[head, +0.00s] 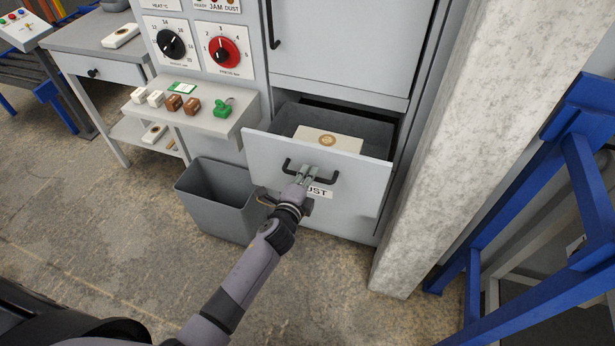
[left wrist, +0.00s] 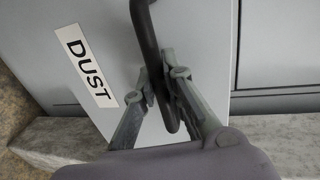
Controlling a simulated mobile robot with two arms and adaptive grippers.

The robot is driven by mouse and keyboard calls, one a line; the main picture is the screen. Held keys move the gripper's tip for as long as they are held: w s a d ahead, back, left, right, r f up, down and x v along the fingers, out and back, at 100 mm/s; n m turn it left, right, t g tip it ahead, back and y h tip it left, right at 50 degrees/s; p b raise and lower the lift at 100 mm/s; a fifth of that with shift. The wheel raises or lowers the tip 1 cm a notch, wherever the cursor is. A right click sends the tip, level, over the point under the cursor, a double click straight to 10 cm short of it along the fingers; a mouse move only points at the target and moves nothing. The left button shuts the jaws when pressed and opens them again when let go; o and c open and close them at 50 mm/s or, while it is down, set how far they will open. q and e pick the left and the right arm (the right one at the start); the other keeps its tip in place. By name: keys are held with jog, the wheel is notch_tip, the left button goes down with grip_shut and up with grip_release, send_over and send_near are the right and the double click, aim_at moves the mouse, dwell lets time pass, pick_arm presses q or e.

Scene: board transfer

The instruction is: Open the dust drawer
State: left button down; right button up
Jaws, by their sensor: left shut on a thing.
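The dust drawer (head: 350,200) is a grey drawer low in the grey cabinet, and it stands pulled out with its inside showing. A pale block with a round brown mark (head: 328,140) lies in it. Its front bears a black bar handle (head: 330,178) and a DUST label, which also shows in the left wrist view (left wrist: 85,66). My left gripper (head: 305,174) is shut on the handle. In the left wrist view its fingers (left wrist: 160,90) sit on both sides of the black handle (left wrist: 150,45). My right gripper is not in view.
A grey bin (head: 217,200) stands on the floor left of the drawer. A shelf (head: 195,118) with small blocks juts out above it. A concrete pillar (head: 480,120) and a blue frame (head: 580,180) stand at the right. The floor in front is clear.

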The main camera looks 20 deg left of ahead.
pick_arm(q)
jog(key=c, duration=1.7)
grip_release()
jog(key=shift+o, duration=0.2)
jog(key=v, duration=1.2)
jog(key=s+a+f+n+g, duration=0.1)
jog(key=s+f+n+g, duration=0.4)
jog(key=f, duration=0.9)
jog(key=s+a+f+n+g, duration=0.1)
jog(key=s+f+n+g, duration=0.1)
jog(key=s+f, duration=0.9)
jog(key=s+a+f+n+g, duration=0.2)
jog(key=s+f+n+g, duration=0.1)
jog(key=s+f, duration=0.6)
jog(key=s+a+f+n+g, duration=0.2)
jog(key=s+f+n+g, duration=0.2)
jog(key=s+f, duration=0.5)
jog(key=s+n, duration=0.2)
jog(key=s, duration=0.5)
jog(key=shift+f+g+y+p, duration=0.3)
jog(key=shift+p, duration=0.1)
